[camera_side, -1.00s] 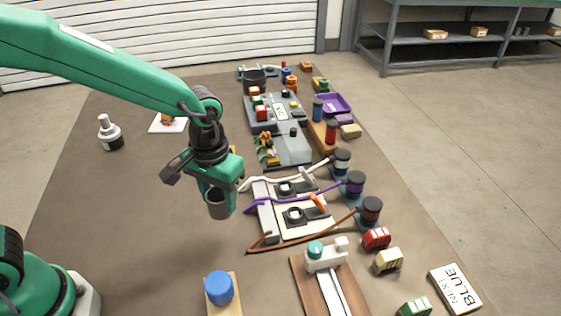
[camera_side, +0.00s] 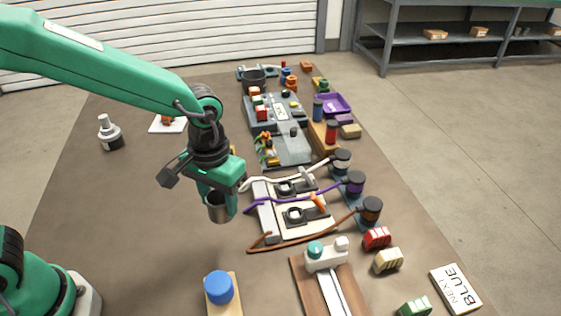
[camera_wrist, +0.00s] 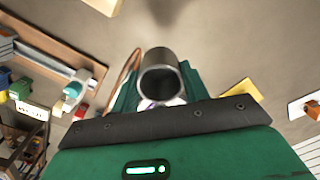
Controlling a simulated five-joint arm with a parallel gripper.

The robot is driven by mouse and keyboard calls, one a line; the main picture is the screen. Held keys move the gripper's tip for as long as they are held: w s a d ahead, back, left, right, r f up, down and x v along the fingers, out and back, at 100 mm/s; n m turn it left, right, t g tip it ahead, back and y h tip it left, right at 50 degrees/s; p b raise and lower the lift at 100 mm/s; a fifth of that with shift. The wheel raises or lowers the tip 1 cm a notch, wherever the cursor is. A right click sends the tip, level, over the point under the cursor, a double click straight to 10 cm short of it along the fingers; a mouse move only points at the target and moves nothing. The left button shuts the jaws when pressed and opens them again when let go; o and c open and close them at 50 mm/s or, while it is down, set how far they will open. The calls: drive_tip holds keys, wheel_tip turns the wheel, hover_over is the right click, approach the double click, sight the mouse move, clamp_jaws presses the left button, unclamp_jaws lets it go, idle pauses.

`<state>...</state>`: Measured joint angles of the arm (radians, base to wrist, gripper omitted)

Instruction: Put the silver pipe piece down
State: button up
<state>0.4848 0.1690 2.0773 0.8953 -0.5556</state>
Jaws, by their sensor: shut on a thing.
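The silver pipe piece (camera_side: 217,209) is a short grey metal tube. It hangs between the jaws of my gripper (camera_side: 221,200), left of the white-framed fixture in the side view. In the wrist view the pipe piece (camera_wrist: 159,76) shows its round open end between the green fingers of my gripper (camera_wrist: 158,88). The jaws are shut on it. The pipe looks roughly upright in the side view and seems to be above the brown tabletop, but I cannot tell the exact gap under it.
The white-framed fixture (camera_side: 265,215) with hoses lies just right of the gripper. A blue round knob (camera_side: 218,287) on a wooden block stands in front. A white-and-black fitting (camera_side: 109,133) stands at left. Brown tabletop (camera_side: 140,220) left of the gripper is clear.

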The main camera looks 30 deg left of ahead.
drive_tip(key=w+a+r, duration=0.3)
drive_tip(key=w+a, duration=0.1)
drive_tip(key=a, duration=0.4)
drive_tip(key=w+a+r, duration=0.3)
drive_tip(key=a, duration=0.6)
drive_tip(key=shift+w+r+m, duration=0.3)
drive_tip(key=shift+w+m, duration=0.05)
drive_tip(key=shift+m, duration=0.05)
drive_tip(key=s+d+f+n, duration=0.1)
drive_tip(key=s+d+f, duration=0.1)
drive_tip(key=d, duration=0.5)
drive_tip(key=s+d+f, duration=0.3)
drive_tip(key=d+f, duration=0.2)
drive_tip(key=d, duration=0.2)
drive_tip(key=shift+s+d+f+n, duration=0.2)
drive_tip(key=shift+s+n, duration=0.05)
drive_tip(key=shift+n, duration=0.15)
drive_tip(key=shift+f, duration=0.1)
drive_tip(key=shift+f, duration=4.85)
drive_tip(key=shift+f, duration=0.15)
